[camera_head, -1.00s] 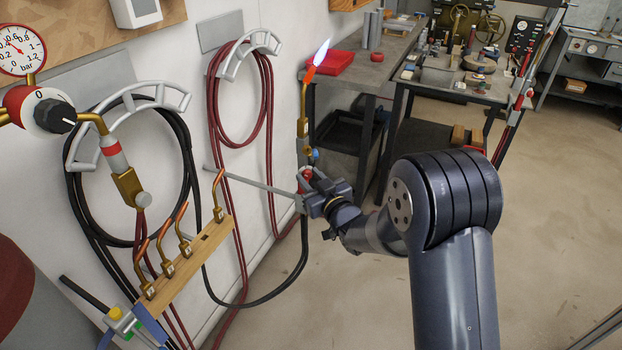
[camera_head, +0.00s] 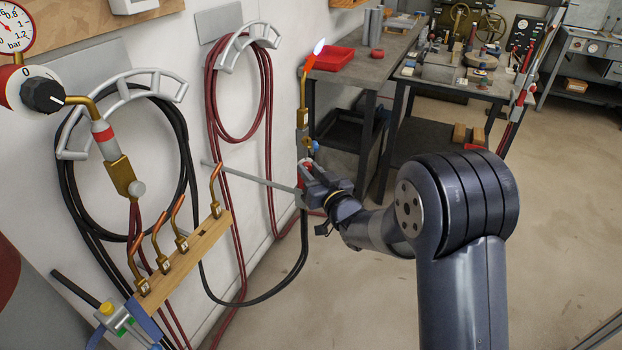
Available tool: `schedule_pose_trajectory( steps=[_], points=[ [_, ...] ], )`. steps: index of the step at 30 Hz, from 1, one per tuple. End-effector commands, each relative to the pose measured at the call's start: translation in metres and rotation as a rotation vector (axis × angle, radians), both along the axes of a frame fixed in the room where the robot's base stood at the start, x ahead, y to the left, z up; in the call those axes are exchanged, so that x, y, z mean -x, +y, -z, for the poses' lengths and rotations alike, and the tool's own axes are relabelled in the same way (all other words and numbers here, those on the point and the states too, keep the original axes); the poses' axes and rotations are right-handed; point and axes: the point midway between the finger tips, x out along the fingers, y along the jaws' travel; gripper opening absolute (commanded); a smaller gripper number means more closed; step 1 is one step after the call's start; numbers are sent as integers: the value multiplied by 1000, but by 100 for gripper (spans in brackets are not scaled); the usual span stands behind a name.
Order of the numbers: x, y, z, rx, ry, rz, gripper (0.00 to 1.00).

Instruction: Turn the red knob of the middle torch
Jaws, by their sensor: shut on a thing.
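A brass torch (camera_head: 303,118) stands upright in a holder at the end of a grey bar (camera_head: 255,178) that reaches out from the wall. Its tip is orange-red and a small pale flame (camera_head: 319,46) burns there. A blue knob (camera_head: 312,146) shows on the torch's right side. Just below it, a red part (camera_head: 304,172), which looks like the red knob, is partly hidden by my gripper (camera_head: 312,182). My gripper is at the torch body from the right, shut on this red part. The exact contact of the fingers is too small to see.
A wooden rack (camera_head: 190,250) with several copper nozzles is at lower left. Red hoses (camera_head: 268,110) and black hoses (camera_head: 180,140) hang on the wall. A workbench (camera_head: 372,68) with a red tray (camera_head: 334,58) stands behind the torch. Open floor lies to the right.

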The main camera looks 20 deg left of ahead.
Motion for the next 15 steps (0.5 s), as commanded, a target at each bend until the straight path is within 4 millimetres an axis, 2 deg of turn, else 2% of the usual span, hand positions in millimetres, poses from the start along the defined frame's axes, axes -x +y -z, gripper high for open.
schedule_pose_trajectory(
  steps=[1, 15],
  points=[
    [0, 0, 5, -34, 22, -1, 1],
    [0, 1, 4, -342, 273, -1, 1]
  ],
)
